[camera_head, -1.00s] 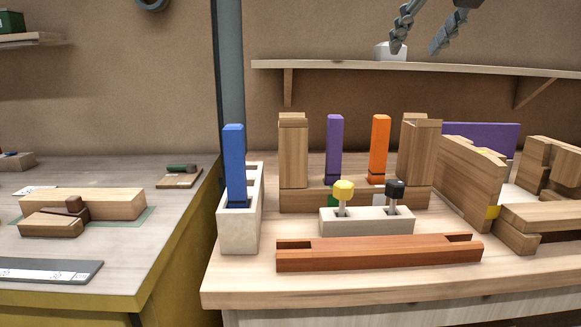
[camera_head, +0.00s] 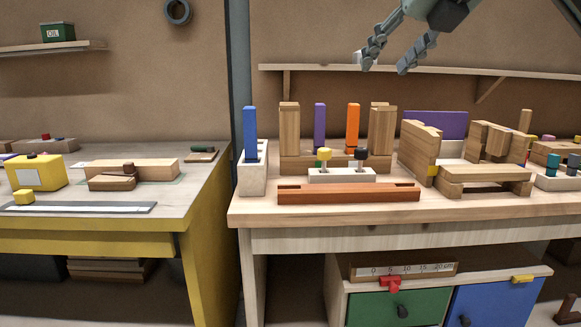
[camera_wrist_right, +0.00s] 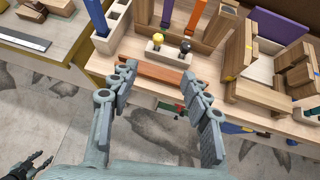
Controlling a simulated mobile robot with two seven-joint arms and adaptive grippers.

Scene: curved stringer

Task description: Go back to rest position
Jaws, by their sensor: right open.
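My right gripper (camera_head: 391,64) hangs open and empty at the top of the head view, in front of the wall shelf and apart from everything on the bench. In the right wrist view my right gripper (camera_wrist_right: 160,90) shows its two fingers spread wide, with nothing between them. Past the fingers lie the bench edge and a reddish wooden bar (camera_wrist_right: 150,70). A dark gripper (camera_wrist_right: 30,168), seemingly my left one, shows small at the lower left of the right wrist view; its fingers look apart. My left gripper is not in the head view.
The right bench (camera_head: 330,213) holds a blue post (camera_head: 250,134) in a pale box, purple and orange posts, yellow and black knobs, and wooden assemblies. A yellow-sided bench (camera_head: 206,222) stands left. A drawer cabinet (camera_head: 445,282) is below. The floor (camera_wrist_right: 255,155) before the bench looks clear.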

